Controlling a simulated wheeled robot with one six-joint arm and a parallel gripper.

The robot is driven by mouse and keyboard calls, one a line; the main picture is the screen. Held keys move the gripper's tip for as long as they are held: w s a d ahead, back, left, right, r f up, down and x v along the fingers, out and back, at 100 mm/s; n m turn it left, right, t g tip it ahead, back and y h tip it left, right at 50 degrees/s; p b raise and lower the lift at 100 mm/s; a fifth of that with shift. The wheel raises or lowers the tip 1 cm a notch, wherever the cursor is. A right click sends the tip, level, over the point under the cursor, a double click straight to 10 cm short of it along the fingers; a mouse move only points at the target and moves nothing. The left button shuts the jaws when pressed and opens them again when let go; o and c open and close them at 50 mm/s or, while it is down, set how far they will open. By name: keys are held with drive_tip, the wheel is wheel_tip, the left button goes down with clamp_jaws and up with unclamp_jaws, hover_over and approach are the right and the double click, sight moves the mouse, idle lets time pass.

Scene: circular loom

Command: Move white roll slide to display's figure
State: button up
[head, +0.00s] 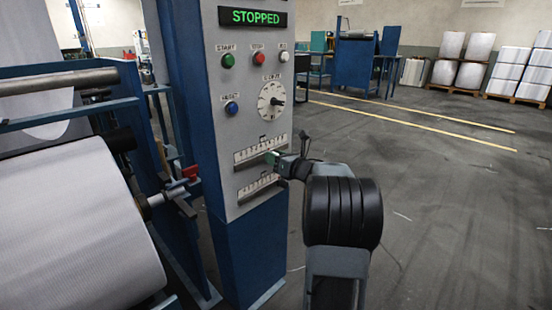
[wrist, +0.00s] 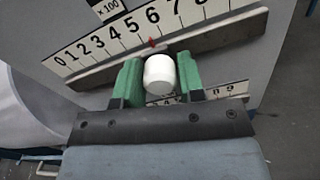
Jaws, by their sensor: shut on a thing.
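The white roll slide knob (wrist: 160,78) is a short white cylinder between the two green fingers of my gripper (wrist: 159,64) in the wrist view. The fingers are shut on it from left and right. Its small red pointer (wrist: 151,42) stands between 5 and 6 on the upper scale (wrist: 108,42), marked x 100. In the head view my gripper (head: 272,157) is at the right part of the upper scale (head: 250,151), and the knob is hidden. The green-lit display (head: 253,17) reads STOPPED; no figure is legible on it.
A lower scale (head: 256,186) lies just beneath my gripper. Above are a green button (head: 228,61), red button (head: 257,58), blue button (head: 232,107) and dial (head: 271,100). A red handle (head: 190,172) and large white roll (head: 75,225) are at left. Floor at right is clear.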

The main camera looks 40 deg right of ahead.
clamp_jaws()
drive_tip(key=shift+a+f+b, duration=0.2)
drive_tip(key=shift+a+b, duration=0.05)
drive_tip(key=shift+b, duration=0.65)
drive_tip(key=shift+a+b, duration=0.2)
drive_tip(key=shift+b, duration=0.15)
drive_tip(key=shift+s+r, duration=0.1)
drive_tip(key=shift+r, duration=0.05)
drive_tip(key=o, duration=0.6)
unclamp_jaws()
drive_tip(key=s, duration=0.4)
drive_tip(key=s+d+p, duration=0.1)
drive_tip(key=s, duration=0.4)
drive_tip(key=s+d+p, duration=0.1)
drive_tip(key=s, duration=0.3)
drive_tip(key=shift+s+d, duration=0.2)
drive_tip(key=shift+s, duration=0.1)
